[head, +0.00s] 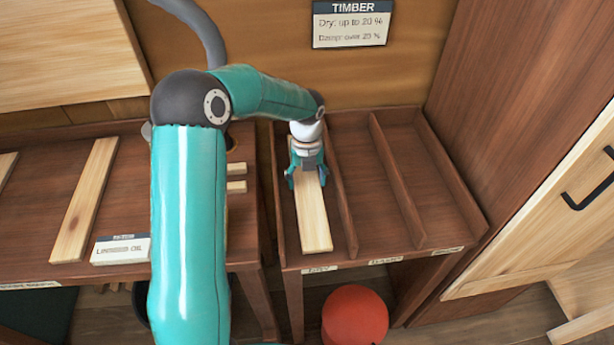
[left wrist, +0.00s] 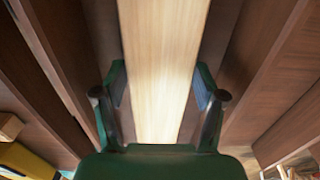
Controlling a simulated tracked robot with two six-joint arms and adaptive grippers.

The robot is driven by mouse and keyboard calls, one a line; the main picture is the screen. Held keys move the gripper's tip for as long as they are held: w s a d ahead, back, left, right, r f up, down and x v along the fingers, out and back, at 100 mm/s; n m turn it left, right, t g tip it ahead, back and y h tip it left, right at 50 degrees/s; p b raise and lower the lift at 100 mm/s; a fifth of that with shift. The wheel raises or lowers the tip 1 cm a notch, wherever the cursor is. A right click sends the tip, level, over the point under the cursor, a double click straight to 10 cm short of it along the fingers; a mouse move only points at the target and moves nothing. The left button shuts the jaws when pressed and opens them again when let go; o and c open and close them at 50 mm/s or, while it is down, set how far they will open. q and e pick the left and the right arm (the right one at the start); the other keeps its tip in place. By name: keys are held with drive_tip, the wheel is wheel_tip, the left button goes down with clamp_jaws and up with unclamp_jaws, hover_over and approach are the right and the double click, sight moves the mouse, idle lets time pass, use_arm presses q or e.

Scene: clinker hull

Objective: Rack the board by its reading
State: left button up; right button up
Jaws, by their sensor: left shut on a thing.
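A pale narrow board (head: 314,224) lies lengthwise in the left bay of the brown wooden rack (head: 437,215). My left gripper (head: 306,180) is shut on it near its far part, one finger on each side. The board also fills the middle of the left wrist view (left wrist: 162,70), between the fingers of the left gripper (left wrist: 160,98). I cannot tell whether it rests fully on the rack floor. The rack's front labels (head: 322,268) are too small to read surely. A sign (head: 352,24) reads TIMBER, dry up to 20 %, damp over 20 %. My right gripper is out of view.
The middle and right bays are empty, split by upright dividers (head: 398,180). A bench at left holds another pale board (head: 86,200), a linseed oil card (head: 121,249) and small wood pieces (head: 236,187). A red round object (head: 354,315) is below the rack.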

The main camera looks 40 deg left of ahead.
use_arm(q)
drive_tip(key=shift+f, duration=0.4)
idle(0.5)
drive_tip(key=o, duration=1.4)
